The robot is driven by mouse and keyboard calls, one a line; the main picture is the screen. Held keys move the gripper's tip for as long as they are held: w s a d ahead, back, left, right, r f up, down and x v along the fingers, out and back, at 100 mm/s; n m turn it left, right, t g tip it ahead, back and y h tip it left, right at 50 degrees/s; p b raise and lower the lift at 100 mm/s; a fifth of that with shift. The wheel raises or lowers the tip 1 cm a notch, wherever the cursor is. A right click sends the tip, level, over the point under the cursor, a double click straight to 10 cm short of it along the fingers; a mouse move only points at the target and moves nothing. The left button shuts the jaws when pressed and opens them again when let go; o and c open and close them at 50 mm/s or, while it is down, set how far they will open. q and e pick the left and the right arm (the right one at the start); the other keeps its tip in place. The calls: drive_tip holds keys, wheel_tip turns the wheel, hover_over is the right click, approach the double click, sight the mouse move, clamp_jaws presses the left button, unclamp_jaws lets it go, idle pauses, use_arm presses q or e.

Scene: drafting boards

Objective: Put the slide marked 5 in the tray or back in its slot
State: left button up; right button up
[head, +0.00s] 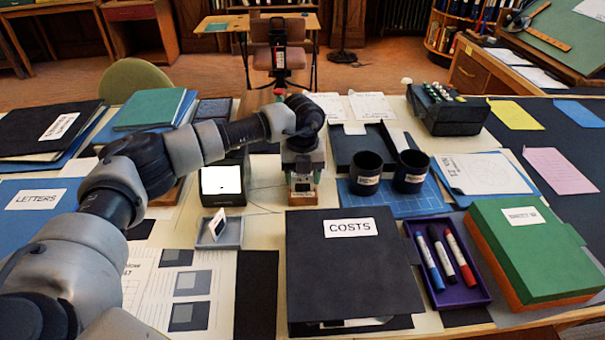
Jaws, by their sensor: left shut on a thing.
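My left gripper (303,170) points down at the middle of the table, above a small wooden block (302,199). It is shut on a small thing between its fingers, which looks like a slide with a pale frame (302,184). I cannot read a number on it, nor tell whether it is in a slot or clear of the block. A small grey tray (233,240) lies to the left and nearer, with a white-framed slide (217,226) tilted in it. Its marking is also too small to read. My right gripper is not in view.
A lit viewer box (222,181) stands left of the gripper. Two dark cups (366,172) stand to its right. The black COSTS binder (350,265) lies in front, beside a purple pen tray (479,296) and a green box (533,250).

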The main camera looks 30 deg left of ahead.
use_arm(q)
drive_tip(key=shift+f, duration=0.1)
drive_tip(key=o, duration=1)
drive_tip(key=shift+o, duration=0.2)
wheel_tip(320, 180, up, 11)
drive_tip(key=shift+f, duration=0.1)
